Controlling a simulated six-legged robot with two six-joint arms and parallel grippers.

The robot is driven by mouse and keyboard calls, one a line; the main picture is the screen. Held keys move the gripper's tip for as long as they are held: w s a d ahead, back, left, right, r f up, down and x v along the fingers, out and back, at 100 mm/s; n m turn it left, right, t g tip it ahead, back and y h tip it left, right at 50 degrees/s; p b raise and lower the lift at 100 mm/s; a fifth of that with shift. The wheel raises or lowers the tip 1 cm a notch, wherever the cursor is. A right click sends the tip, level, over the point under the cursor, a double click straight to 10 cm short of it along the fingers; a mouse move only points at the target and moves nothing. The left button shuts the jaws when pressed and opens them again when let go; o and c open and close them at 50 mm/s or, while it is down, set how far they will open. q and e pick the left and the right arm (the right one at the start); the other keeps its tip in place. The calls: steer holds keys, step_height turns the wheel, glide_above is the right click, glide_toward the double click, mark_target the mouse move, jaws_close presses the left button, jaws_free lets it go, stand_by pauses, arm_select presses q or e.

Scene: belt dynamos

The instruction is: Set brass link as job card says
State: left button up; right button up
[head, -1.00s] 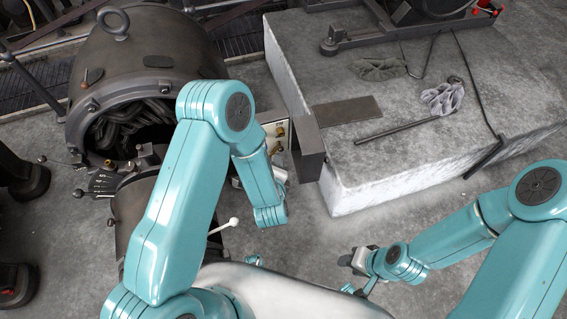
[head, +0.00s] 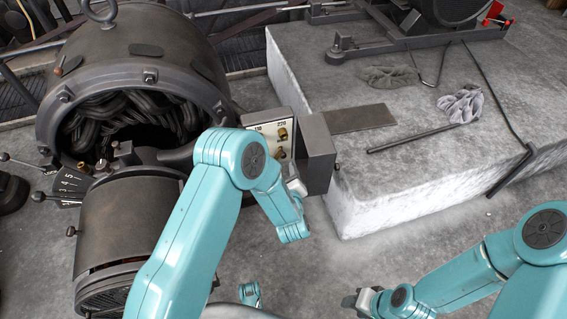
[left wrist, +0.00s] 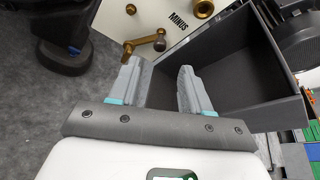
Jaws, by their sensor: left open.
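In the head view a pale terminal panel (head: 270,130) marked 110 and 220 carries brass fittings (head: 282,134). A dark open-sided box (head: 320,153) stands at its right side. In the left wrist view a brass link (left wrist: 143,43) with a round end lies across the lower edge of the white panel (left wrist: 170,40), near the word MINUS. A brass stud (left wrist: 203,8) shows above. My left gripper (left wrist: 160,75) is open and empty, its fingertips just below the link and apart from it. My right gripper (head: 358,301) is low in the head view; its jaws are unclear. I see no job card.
A large dynamo (head: 140,65) with a dial (head: 68,186) and levers fills the left. A pale stone plinth (head: 400,185) with rags (head: 462,104) and a bar (head: 412,138) is at right. Bare floor lies between the plinth and my arms.

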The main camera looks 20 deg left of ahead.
mark_target(283, 157)
arm_select(q)
steer(key=b+x, duration=0.2)
steer(key=x, duration=0.5)
steer(key=shift+f, duration=0.15)
steer(key=shift+w+a+f, duration=0.1)
steer(key=shift+w+a, duration=0.1)
steer(key=shift+w, duration=0.3)
jaws_close()
